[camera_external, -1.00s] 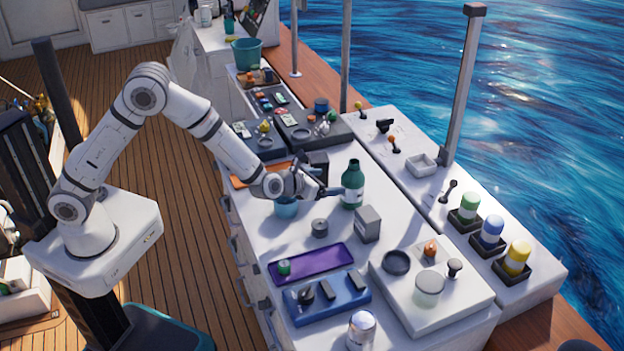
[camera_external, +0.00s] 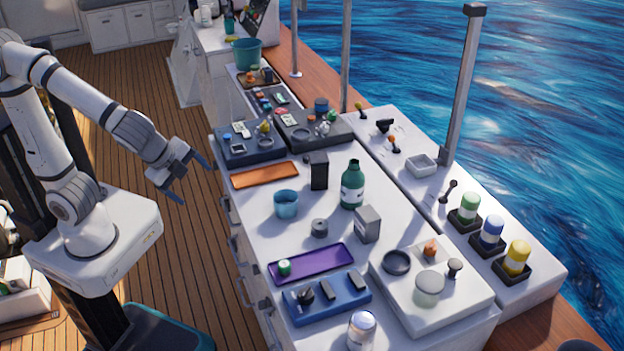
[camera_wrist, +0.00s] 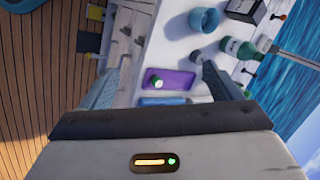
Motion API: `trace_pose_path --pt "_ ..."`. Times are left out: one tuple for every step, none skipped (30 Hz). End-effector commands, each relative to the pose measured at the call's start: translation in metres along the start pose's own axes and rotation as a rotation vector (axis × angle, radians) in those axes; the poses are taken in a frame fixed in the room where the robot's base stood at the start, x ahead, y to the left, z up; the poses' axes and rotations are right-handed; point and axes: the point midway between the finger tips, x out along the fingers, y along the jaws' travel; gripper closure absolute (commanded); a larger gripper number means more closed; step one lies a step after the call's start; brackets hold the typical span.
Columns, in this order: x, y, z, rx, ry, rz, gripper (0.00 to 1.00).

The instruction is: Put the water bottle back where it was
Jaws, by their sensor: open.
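The water bottle (camera_external: 352,186) is dark green with a pale label. It stands upright on the white counter (camera_external: 330,262), right of the blue cup (camera_external: 286,204). My gripper (camera_external: 183,181) is open and empty, left of the counter and over the deck side, well apart from the bottle. In the wrist view my two fingers (camera_wrist: 165,84) stand wide apart with nothing between them.
Near the bottle stand a black box (camera_external: 319,170), a grey box (camera_external: 367,224) and a small grey cylinder (camera_external: 319,228). An orange tray (camera_external: 264,175) and a purple tray (camera_external: 330,256) lie on the counter. A blue tray (camera_external: 345,303) is at the front.

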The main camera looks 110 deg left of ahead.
Motion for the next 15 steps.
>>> trace_pose_path --pt "-0.015 0.025 0.007 -0.082 0.043 0.070 0.15" --pt "-0.022 0.039 0.011 -0.129 0.062 0.115 0.15" --pt "-0.031 0.056 0.015 -0.185 0.084 0.172 0.15" --pt "-0.037 0.067 0.018 -0.224 0.099 0.213 0.15" --pt "-0.043 0.078 0.020 -0.259 0.111 0.252 0.15" --pt "-0.050 0.090 0.023 -0.297 0.125 0.299 0.15" --pt "-0.054 0.099 0.025 -0.322 0.133 0.329 0.15" --pt "-0.057 0.105 0.026 -0.343 0.140 0.356 0.15" --pt "-0.061 0.112 0.028 -0.366 0.148 0.385 0.15" --pt "-0.064 0.117 0.029 -0.378 0.152 0.402 0.15" --pt "-0.066 0.120 0.029 -0.389 0.155 0.417 0.15" --pt "-0.067 0.123 0.030 -0.398 0.157 0.429 0.15" --pt "-0.068 0.124 0.030 -0.403 0.158 0.435 0.15" --pt "-0.068 0.125 0.030 -0.405 0.158 0.439 0.15" --pt "-0.069 0.126 0.030 -0.407 0.158 0.441 0.15"
